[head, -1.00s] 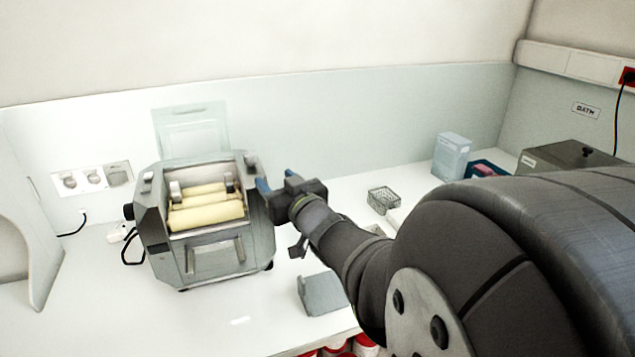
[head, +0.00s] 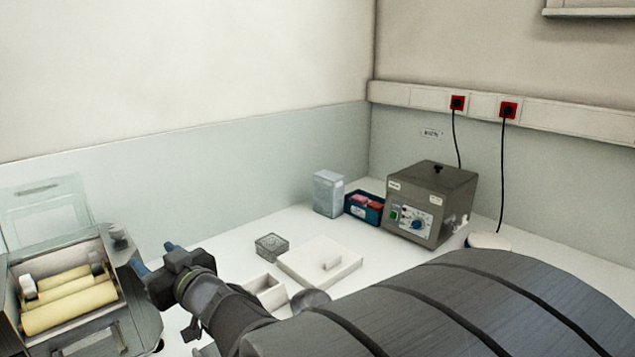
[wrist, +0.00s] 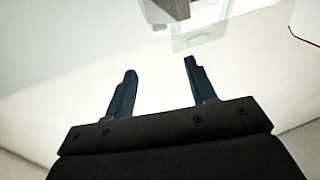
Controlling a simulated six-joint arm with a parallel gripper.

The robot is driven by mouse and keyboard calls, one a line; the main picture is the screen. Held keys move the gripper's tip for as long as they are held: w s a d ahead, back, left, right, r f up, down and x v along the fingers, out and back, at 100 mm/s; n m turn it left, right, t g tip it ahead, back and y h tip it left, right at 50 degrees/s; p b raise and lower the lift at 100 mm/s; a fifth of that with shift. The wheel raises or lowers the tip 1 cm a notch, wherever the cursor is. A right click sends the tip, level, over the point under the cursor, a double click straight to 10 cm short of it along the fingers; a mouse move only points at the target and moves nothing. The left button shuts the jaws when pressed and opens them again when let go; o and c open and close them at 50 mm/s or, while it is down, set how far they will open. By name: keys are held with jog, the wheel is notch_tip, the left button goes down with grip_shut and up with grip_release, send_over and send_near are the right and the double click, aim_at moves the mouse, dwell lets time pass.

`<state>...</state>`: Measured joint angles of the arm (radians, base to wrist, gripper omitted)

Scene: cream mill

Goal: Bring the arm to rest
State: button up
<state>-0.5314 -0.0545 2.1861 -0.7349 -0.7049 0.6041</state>
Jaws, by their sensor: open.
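My gripper (head: 158,262) is at the left in the head view, beside the right side of the cream mill (head: 128,300). From that view I cannot tell whether it touches the mill. The wrist view shows its two blue fingers (wrist: 157,88) apart with nothing between them. The mill has cream-coloured rollers (head: 68,300) in its open top, and its left part is cut off by the picture edge. A clear raised panel (head: 45,215) shows behind the rollers. My arm runs from the gripper to the lower right.
A wire basket (head: 271,246), a white lidded box (head: 320,262) and an open white tray (head: 262,290) are right of my gripper. Farther back are a pale carton (head: 328,193), a blue box (head: 363,206) and a grey bath (head: 430,203) with a cord. Bare bench lies between.

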aim_at(121, 229)
jog(key=x, duration=1.6)
jog(key=shift+s, duration=0.1)
jog(key=v, duration=1.8)
jog(key=x, duration=1.8)
jog(key=shift+a, duration=0.25)
jog(key=shift+w+d+n+g+y, duration=0.2)
jog(key=shift+d+n+g+y, duration=0.1)
jog(key=shift+n+g, duration=0.15)
jog(key=shift+w+n+g+y, duration=0.2)
jog(key=shift+n+g+y, duration=0.7)
jog(key=shift+g, duration=0.75)
jog(key=v, duration=1.6)
jog(key=shift+s+d+r, duration=0.15)
